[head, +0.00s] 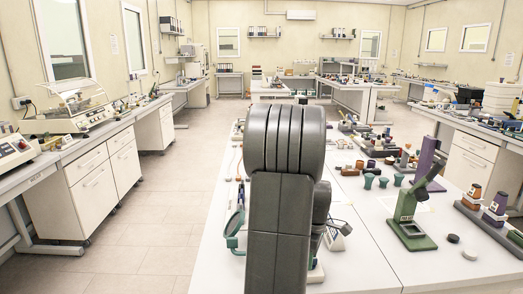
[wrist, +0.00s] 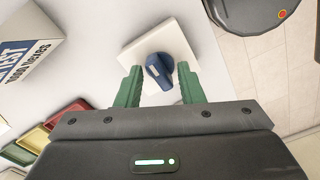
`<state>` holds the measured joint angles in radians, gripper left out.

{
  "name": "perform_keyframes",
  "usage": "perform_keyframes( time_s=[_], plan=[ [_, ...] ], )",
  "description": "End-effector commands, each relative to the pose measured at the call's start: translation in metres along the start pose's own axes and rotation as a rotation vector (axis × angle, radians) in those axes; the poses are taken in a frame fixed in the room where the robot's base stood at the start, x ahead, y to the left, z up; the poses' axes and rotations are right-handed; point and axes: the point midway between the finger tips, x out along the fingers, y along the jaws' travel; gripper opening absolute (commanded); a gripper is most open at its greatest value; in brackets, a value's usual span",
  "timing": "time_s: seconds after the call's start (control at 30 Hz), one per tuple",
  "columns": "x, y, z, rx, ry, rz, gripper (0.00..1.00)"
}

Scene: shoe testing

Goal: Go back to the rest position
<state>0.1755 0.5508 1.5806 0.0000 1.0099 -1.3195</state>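My gripper (wrist: 159,72) shows in the wrist view with two green fingers spread apart. It is open and holds nothing that I can see. A dark blue knob (wrist: 158,70) on a square white plate (wrist: 135,49) appears in the gap between the fingertips, with space on both sides. I cannot tell how far the knob is from the fingers in depth. In the head view my own grey arm (head: 285,190) stands upright in the middle, and my gripper is hidden there.
In the wrist view, a white box with "TEST" lettering (wrist: 22,48) and coloured trays (wrist: 52,122) are at the left, and a tiled floor (wrist: 270,60) lies at the right. In the head view, a green test stand (head: 410,222) is on the white table (head: 365,262); open floor (head: 150,215) lies left.

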Motion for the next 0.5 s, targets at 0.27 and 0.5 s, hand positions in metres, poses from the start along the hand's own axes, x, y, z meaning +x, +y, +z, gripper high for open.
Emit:
perform_keyframes(
  time_s=[0.27,0.5],
  plan=[
    [0.0,-0.0001,0.0,0.224,0.0,0.0,0.35],
    [0.0,-0.0001,0.0,0.42,0.0,0.0,0.35]
  ],
)
